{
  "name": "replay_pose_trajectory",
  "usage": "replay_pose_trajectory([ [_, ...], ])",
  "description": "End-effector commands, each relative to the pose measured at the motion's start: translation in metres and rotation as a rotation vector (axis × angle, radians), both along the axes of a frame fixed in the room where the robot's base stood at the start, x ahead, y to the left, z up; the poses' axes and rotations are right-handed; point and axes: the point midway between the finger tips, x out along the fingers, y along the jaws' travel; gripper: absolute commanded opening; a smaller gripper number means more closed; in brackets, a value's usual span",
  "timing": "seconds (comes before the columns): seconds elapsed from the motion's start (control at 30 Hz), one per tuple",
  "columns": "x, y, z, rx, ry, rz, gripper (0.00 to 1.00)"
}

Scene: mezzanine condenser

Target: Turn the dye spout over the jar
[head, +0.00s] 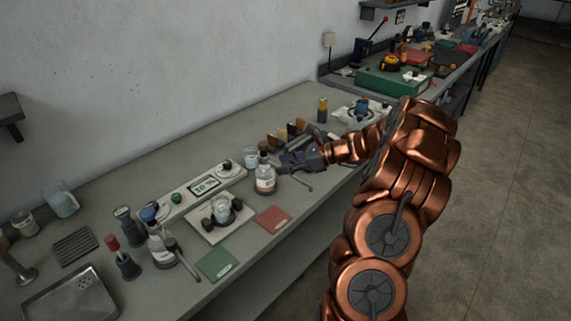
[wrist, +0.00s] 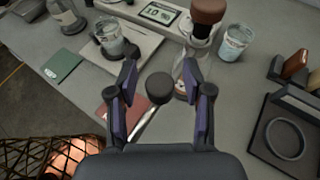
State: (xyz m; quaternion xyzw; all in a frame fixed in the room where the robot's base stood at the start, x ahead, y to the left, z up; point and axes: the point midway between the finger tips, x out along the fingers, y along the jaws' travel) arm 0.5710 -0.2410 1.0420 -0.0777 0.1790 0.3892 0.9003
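My gripper (head: 292,162) is just right of the bottle. In the wrist view my gripper (wrist: 163,100) is open, with the knob between its fingers, contact not visible. A glass jar (head: 221,208) stands on a pale plate; it also shows in the wrist view (wrist: 110,40).
A second glass jar (head: 250,157) stands behind the bottle. A display unit (head: 205,184) lies behind the plate. Red (head: 272,218) and green (head: 217,264) mats lie along the front. A blue-capped bottle (head: 158,246) stands left. A black tray (wrist: 290,135) is close on the right.

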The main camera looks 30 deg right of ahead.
Motion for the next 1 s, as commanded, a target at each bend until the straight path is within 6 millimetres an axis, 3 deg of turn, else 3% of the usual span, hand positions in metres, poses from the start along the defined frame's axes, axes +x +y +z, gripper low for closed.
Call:
replay_pose_trajectory([
  [0.07,-0.0001,0.0001,0.0,0.0,0.0,0.0,0.39],
  [0.43,-0.0002,0.0001,0.0,0.0,0.0,0.0,0.0],
  [1.0,0.0006,0.0037,-0.0003,0.001,0.0,-0.006,0.0],
])
